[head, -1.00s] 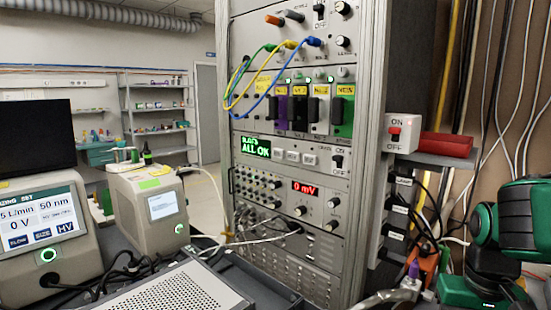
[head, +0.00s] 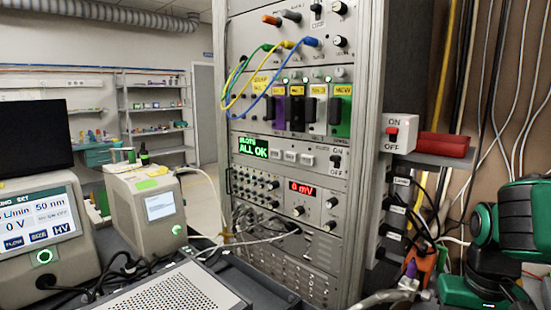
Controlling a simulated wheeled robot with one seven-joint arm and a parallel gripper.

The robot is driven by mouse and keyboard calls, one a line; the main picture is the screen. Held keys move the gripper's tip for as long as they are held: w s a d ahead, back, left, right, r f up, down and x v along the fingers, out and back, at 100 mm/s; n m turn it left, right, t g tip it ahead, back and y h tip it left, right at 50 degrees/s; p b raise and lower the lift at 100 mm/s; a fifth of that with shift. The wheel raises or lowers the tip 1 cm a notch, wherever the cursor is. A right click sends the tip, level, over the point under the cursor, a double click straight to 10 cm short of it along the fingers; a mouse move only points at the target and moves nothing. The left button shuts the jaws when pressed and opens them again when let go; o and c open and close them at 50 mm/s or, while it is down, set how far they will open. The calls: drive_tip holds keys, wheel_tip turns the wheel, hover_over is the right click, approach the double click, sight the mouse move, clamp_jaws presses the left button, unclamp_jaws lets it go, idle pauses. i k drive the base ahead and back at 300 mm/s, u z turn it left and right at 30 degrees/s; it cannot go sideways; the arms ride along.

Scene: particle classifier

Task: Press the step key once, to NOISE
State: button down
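A tall grey instrument rack (head: 368,120) stands in the middle of the head view. One of its panels has a green-lit display (head: 252,147) reading "SLOTS ALL OK". Several small pale keys (head: 290,156) sit in a row just right of this display. Their labels are too small to read, so I cannot tell which is the step key. The word NOISE is not legible anywhere. My green and black arm (head: 520,215) is folded at the right edge, well apart from the rack. My gripper is not in view.
A white ON/OFF box (head: 398,133) and a red case (head: 443,144) sit right of the rack. Blue, yellow and green cables loop over the upper modules. A red display (head: 302,189) reads 0 mV. A perforated metal box (head: 175,290) and two beige instruments stand at lower left.

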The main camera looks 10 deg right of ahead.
sight(277, 153)
drive_tip(key=z, duration=1.35)
drive_tip(key=k, duration=1.25)
drive_tip(key=u, duration=1.45)
drive_tip(key=i, duration=1)
